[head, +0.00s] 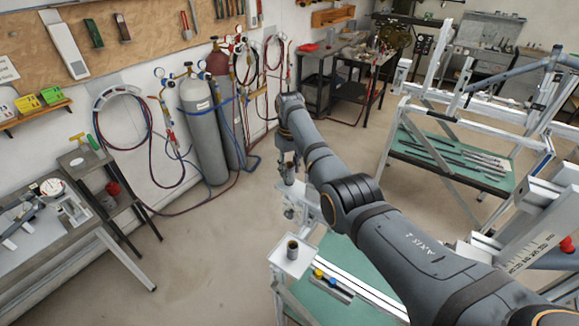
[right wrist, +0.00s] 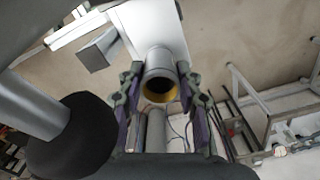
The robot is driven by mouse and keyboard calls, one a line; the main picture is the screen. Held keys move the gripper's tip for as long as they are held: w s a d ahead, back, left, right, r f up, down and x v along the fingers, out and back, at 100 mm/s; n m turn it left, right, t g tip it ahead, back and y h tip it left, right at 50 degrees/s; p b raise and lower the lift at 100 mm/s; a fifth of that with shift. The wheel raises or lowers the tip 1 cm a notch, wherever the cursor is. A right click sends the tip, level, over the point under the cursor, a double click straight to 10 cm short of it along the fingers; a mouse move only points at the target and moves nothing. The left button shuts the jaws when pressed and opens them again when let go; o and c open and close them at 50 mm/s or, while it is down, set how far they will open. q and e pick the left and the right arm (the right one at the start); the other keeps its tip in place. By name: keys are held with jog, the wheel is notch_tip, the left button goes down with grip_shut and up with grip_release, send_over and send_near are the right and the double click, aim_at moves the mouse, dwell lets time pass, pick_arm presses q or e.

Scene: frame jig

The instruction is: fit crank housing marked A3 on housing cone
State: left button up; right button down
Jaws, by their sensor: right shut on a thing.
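My right gripper (head: 288,160) points down over the near end of the frame jig and is shut on a short grey tube (head: 289,173), a crank housing. In the right wrist view the fingers (right wrist: 160,95) press on both sides of this tube (right wrist: 159,66), whose open end shows a yellowish inner ring. No A3 mark can be read on it. A second short dark tube (head: 292,249) stands upright on a white plate (head: 284,263). The housing cone cannot be clearly made out; a light jig part (head: 290,213) lies below the held tube. My left gripper is not in view.
A green shelf (head: 335,305) with small yellow and blue items is below the white plate. Gas cylinders (head: 203,130) with hoses stand by the wall. A side bench (head: 50,235) is at left. A frame stand (head: 450,160) is at right. The floor between is clear.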

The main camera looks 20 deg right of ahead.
jog(key=shift+f, duration=0.65)
jog(key=c, duration=0.8)
grip_release()
notch_tip(320, 180, up, 12)
